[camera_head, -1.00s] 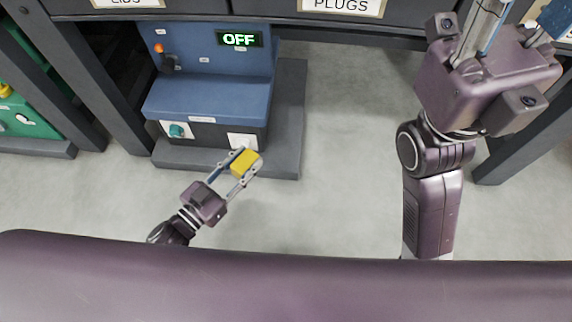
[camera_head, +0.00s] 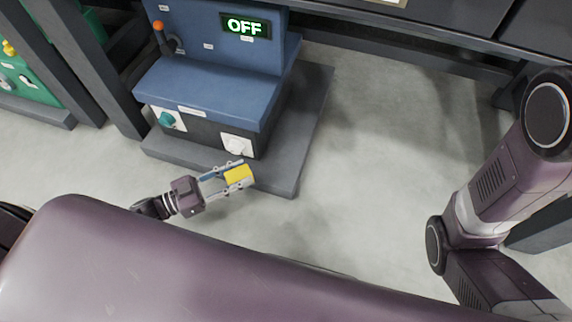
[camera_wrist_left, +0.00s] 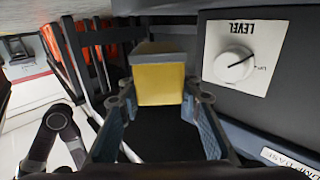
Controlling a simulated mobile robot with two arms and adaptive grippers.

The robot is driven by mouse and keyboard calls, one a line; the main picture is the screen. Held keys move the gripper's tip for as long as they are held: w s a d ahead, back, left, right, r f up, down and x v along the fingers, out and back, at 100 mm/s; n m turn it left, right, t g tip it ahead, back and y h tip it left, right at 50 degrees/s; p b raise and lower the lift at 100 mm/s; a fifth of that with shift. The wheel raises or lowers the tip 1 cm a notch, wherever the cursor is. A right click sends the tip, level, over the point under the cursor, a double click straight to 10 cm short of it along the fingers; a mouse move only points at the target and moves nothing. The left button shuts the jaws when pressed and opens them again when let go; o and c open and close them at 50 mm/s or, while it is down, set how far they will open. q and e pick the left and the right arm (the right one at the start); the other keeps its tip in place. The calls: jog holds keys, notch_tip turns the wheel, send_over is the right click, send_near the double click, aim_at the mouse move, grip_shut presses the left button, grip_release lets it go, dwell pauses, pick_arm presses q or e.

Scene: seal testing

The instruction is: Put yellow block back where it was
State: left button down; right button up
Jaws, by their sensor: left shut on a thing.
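The yellow block (camera_head: 238,174) is between the fingertips of my left gripper (camera_head: 228,178), which is shut on it. The gripper holds it in front of the blue machine (camera_head: 212,75), near the front edge of the machine's grey plinth (camera_head: 285,172). In the left wrist view the yellow block (camera_wrist_left: 160,82) sits between both fingers, with a grey upper face. A white panel with a LEVEL knob (camera_wrist_left: 235,65) is right of it there. My right gripper is out of view; only part of my right arm shows at the right of the head view.
The machine's display (camera_head: 245,27) reads OFF. It has an orange-tipped lever (camera_head: 165,38), a teal knob (camera_head: 167,119) and a white knob (camera_head: 237,146). A green machine (camera_head: 30,85) stands at the far left. Floor right of the plinth (camera_head: 365,150) is clear.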

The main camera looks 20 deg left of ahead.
pick_arm(q)
jog(key=b+x, duration=0.5)
jog(key=x, duration=0.8)
jog(key=shift+f+b, duration=0.1)
jog(key=shift+b, duration=0.25)
notch_tip(320, 180, down, 3)
jog(key=b, duration=0.4)
jog(key=shift+f, duration=0.25)
jog(key=shift+r, duration=0.1)
jog(key=c, duration=1.7)
grip_release()
jog(key=shift+c, duration=0.2)
jog(key=o, duration=0.3)
jog(key=shift+o, duration=0.2)
